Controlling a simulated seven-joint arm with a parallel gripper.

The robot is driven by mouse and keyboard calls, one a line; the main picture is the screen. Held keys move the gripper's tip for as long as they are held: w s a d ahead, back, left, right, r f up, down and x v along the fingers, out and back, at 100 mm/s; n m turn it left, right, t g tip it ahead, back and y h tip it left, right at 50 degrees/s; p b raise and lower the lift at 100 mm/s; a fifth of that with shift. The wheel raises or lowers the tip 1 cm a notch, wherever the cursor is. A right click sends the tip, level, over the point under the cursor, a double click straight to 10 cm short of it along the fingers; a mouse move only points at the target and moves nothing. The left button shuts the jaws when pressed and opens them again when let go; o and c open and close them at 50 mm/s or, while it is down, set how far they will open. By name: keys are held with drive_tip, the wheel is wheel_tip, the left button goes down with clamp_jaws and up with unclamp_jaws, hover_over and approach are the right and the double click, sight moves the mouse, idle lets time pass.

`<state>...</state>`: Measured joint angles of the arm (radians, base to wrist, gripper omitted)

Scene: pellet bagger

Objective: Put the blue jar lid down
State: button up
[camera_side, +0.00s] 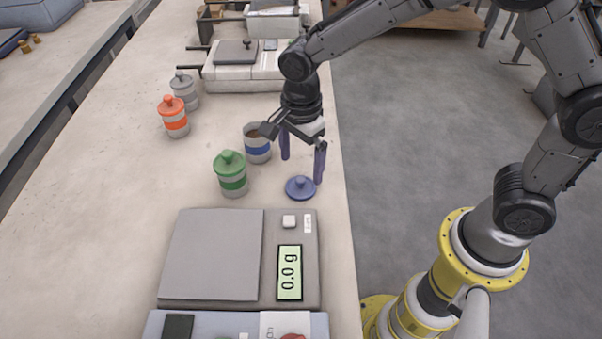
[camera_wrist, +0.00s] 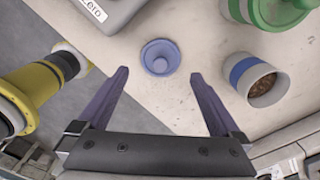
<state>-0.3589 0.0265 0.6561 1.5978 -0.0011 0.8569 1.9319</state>
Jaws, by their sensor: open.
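The blue jar lid (camera_side: 300,187) lies on the table with its knob up, near the table's right edge. It also shows in the wrist view (camera_wrist: 160,57), ahead of the fingertips and between their lines. My gripper (camera_side: 303,167) is open and empty, with its two purple fingers apart; in the wrist view (camera_wrist: 158,75) nothing is between them. The fingers are apart from the lid. The blue-banded jar (camera_side: 257,145) stands open to the left of my gripper, and brown pellets (camera_wrist: 262,86) show inside it.
The green-lidded jar (camera_side: 231,173) stands left of the lid. A scale (camera_side: 212,255) reading 0.0 g is in front. The orange-lidded jar (camera_side: 173,117) and grey-lidded jar (camera_side: 185,91) stand farther left. A white machine (camera_side: 240,72) is behind. The table's left part is clear.

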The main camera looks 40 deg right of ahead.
sight(301, 179)
drive_tip(key=s+d+r+n+t, duration=0.1)
drive_tip(key=s+d+r+n, duration=0.3)
drive_tip(key=r, duration=0.3)
drive_tip(key=s+d+r+n+t, duration=0.2)
drive_tip(key=s+d+r+n, duration=0.2)
drive_tip(key=r, duration=0.4)
drive_tip(key=s+d+n+t, duration=0.2)
drive_tip(key=s+d+n, duration=0.3)
drive_tip(key=s+n, duration=0.5)
drive_tip(key=shift+s+d+t, duration=0.25)
drive_tip(key=shift+s+t, duration=0.05)
drive_tip(key=shift+s, duration=0.45)
